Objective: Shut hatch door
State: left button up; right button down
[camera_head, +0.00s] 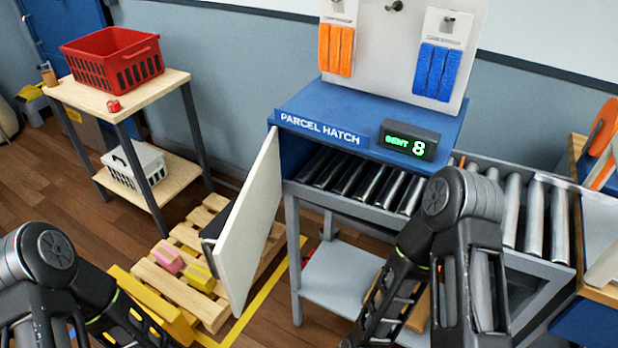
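The hatch door (250,225) is a pale flat panel hinged at the left side of the blue parcel hatch (335,112). It stands wide open, swung out toward me, so the hatch mouth with its rollers (365,182) is uncovered. A dark part (214,224) shows behind the door's left edge; I cannot tell what it is. My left arm is low at the left, left of the door and apart from it. My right arm is in front of the hatch's right part, right of the door. Both arms' ends are low and dark, and their finger openings cannot be made out.
A wooden pallet (205,213) with pink and yellow blocks lies behind and left of the door. A shelf (150,88) with a red crate (112,58) stands at the left. The roller conveyor (535,220) runs right. Orange straps (335,50) and blue straps (436,72) hang above the hatch.

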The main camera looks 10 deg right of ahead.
aim_at(237, 252)
jog(key=i+j+z, duration=0.15)
jog(key=j+z, duration=0.2)
jog(key=i+j+z, duration=0.15)
jog(key=j+z, duration=0.5)
jog(key=j, duration=0.15)
jog(key=i+j+z, duration=0.1)
jog(key=j+z, duration=0.25)
jog(key=j, duration=0.1)
